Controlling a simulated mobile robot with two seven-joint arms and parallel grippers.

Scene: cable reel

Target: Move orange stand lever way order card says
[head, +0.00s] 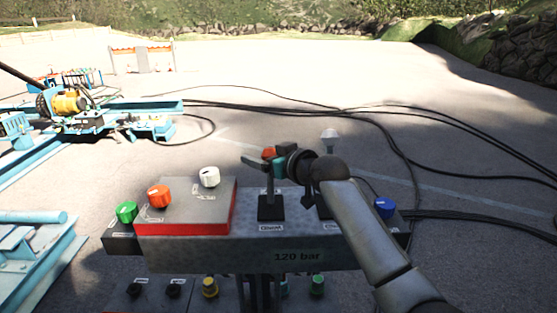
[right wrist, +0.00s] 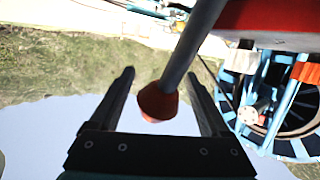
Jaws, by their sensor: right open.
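The orange-knobbed lever (head: 267,153) stands on the control stand (head: 190,255), its dark base above a small label I cannot read clearly. My right gripper (head: 254,163) is at the top of this lever and partly hides it. In the right wrist view the orange knob (right wrist: 158,101) and its grey shaft (right wrist: 193,45) lie between the two open fingers of my right gripper (right wrist: 160,74), with gaps on both sides. A white-knobbed lever (head: 330,135) stands to the right, its lower part hidden by my arm. I cannot make out an order card. My left gripper is not in view.
A green button (head: 126,211) and a blue button (head: 384,208) flank the stand. Black cables (head: 440,171) cross the ground. A blue reel (right wrist: 285,110) shows in the wrist view.

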